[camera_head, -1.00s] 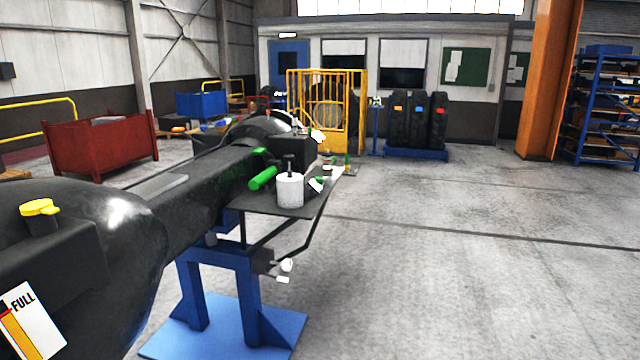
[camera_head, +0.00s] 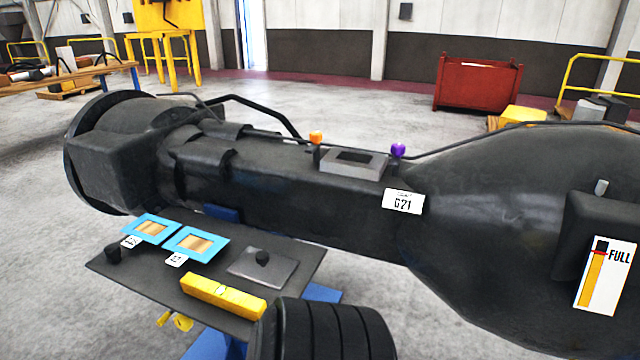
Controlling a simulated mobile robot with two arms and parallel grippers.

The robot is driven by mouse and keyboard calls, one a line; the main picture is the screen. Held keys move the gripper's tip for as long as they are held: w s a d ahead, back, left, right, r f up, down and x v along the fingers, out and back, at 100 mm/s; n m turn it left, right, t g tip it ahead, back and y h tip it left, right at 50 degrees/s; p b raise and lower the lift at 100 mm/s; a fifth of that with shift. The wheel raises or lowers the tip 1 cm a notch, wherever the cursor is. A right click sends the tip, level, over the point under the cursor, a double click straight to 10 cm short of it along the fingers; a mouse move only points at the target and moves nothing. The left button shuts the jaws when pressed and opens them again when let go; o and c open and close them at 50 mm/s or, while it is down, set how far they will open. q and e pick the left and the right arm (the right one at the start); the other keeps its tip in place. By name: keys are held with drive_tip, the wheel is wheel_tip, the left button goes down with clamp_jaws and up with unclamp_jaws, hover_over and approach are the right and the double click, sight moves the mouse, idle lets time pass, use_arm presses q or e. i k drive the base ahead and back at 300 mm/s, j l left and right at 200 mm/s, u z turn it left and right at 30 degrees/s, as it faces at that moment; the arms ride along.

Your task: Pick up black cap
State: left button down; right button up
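A small black cap-like piece (camera_head: 112,252) stands at the left corner of a dark side shelf (camera_head: 140,284). A second black round knob or cap (camera_head: 262,257) sits on a flat grey plate (camera_head: 280,268) near the shelf's right end. I cannot tell which of the two is the black cap. Neither gripper is in view, and nothing is seen touching either piece.
Two blue-framed panels (camera_head: 196,244) and a yellow bar (camera_head: 222,296) lie on the shelf. A black ribbed cylinder (camera_head: 330,335) covers its front right. The long black axle housing (camera_head: 300,195) runs behind. A red bin (camera_head: 476,84) stands behind on open floor.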

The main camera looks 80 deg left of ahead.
sight(113, 251)
drive_tip(key=u, duration=4)
